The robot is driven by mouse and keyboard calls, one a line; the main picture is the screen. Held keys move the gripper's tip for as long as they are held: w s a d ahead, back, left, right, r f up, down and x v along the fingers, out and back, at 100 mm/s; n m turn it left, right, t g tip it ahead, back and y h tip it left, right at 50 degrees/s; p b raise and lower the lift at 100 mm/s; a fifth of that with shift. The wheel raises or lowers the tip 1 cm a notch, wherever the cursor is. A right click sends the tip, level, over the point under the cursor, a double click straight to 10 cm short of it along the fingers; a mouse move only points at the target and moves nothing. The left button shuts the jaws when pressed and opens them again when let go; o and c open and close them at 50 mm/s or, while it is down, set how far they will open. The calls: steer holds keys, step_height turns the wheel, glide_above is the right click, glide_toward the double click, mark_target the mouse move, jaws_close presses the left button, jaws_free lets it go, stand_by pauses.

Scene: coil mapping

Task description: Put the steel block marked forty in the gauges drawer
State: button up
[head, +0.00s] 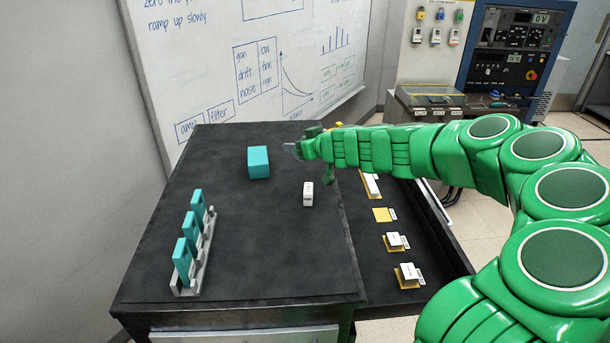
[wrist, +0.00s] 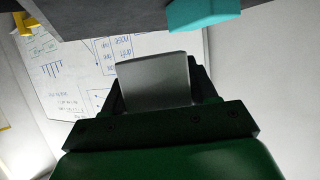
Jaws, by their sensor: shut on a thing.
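My gripper (head: 300,149) reaches in from the right over the black cabinet top (head: 270,245), near its far edge. It is shut on a plain grey block (wrist: 155,82), which fills the space between the jaws in the wrist view. A small pale bit of this block (head: 289,149) shows at the gripper's tip in the head view. No number is readable on it. A white block (head: 308,195) with a small unreadable mark stands on the cabinet top. The open drawer (head: 440,262) at the right holds several pale blocks on yellow pads, with small labels beside them.
One yellow pad (head: 382,214) in the drawer is bare. A teal box (head: 258,160) stands left of my gripper. A grey rack (head: 193,277) with three teal pieces stands at the left edge. The middle front of the top is clear. A whiteboard (head: 210,60) is behind.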

steer(key=shift+s+a+r+n+g+y, duration=0.2)
steer(key=shift+s+n+g+y, duration=0.2)
steer(key=shift+n+y, duration=0.1)
steer(key=shift+s+a+r+n+g+y, duration=0.2)
steer(key=shift+s+n+g+y, duration=0.1)
steer(key=shift+s+n+y, duration=0.15)
steer(key=s+d+r+n+g+y, duration=0.1)
steer(key=s+r+n+g+y, duration=0.1)
steer(key=s+n+g, duration=0.2)
steer(key=s+d+r+n+g+y, duration=0.1)
steer(key=s+r+n+g+y, duration=0.1)
steer(key=s+n+g, duration=0.3)
steer(key=shift+s+d, duration=0.25)
steer(key=shift+s, duration=0.8)
steer(key=w+f, duration=0.1)
steer(key=w, duration=0.2)
steer(key=w+f, duration=0.1)
steer(key=w, duration=0.1)
steer(key=w+a+f, duration=0.1)
steer(key=w+f, duration=0.1)
steer(key=w, duration=0.1)
steer(key=shift+w+a, duration=0.1)
steer(key=shift+w, duration=0.25)
glide_above(298, 175)
steer(key=shift+s+f, duration=0.2)
steer(key=shift+f, duration=1)
steer(key=shift+s+f, duration=0.2)
steer(key=shift+f, duration=0.95)
steer(key=shift+w+f, duration=0.45)
steer(key=shift+f, duration=1.5)
